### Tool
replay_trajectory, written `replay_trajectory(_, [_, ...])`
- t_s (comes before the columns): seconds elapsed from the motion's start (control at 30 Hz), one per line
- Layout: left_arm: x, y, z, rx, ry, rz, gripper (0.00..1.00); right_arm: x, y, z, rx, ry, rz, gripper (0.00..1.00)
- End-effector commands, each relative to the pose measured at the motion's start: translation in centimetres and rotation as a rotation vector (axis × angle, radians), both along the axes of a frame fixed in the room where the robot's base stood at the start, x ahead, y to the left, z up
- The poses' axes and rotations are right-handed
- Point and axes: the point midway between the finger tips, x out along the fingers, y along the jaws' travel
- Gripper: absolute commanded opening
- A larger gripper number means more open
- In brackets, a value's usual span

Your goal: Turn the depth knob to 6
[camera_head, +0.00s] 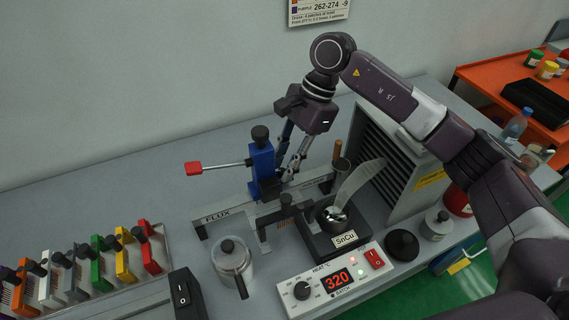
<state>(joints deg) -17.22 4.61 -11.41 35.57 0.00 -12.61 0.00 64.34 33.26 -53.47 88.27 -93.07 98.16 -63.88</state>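A blue block (262,163) stands on the rail of the flux station, with a dark knob (260,133) on top and a red-handled lever (194,168) reaching left. I see no readable depth scale or number, so I cannot tell the knob's setting or confirm it is the depth knob. My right gripper (287,170) points down just right of the blue block. Its fingers are apart with a gap between them, and nothing shows held. Whether a finger touches the block is unclear. My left gripper is out of view.
The solder pot (335,217) labelled SnCu and a heat panel (337,281) reading 320 stand in front. A lidded metal jar (232,259) is left of them. Coloured clamps (101,262) fill the left front. A vented grey box (396,167) stands right.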

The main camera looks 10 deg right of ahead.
Motion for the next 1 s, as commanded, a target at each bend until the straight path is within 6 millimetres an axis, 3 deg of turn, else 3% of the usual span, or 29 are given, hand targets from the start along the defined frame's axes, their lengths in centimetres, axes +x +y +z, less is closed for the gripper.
replay_trajectory(0.3, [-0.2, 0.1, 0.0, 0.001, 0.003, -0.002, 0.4, 0.0, 0.0, 0.0, -0.001, 0.0, -0.001, 0.3])
replay_trajectory(0.43, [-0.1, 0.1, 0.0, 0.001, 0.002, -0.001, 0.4, 0.2, -0.4, 1.0, 0.0, -0.003, -0.002, 0.3])
replay_trajectory(0.8, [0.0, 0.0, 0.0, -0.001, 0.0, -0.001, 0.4, 1.0, -3.1, 7.9, -0.001, -0.003, -0.003, 0.3])
replay_trajectory(1.0, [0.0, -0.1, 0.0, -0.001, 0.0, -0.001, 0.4, 1.3, -4.1, 10.4, 0.0, -0.002, -0.002, 0.3])
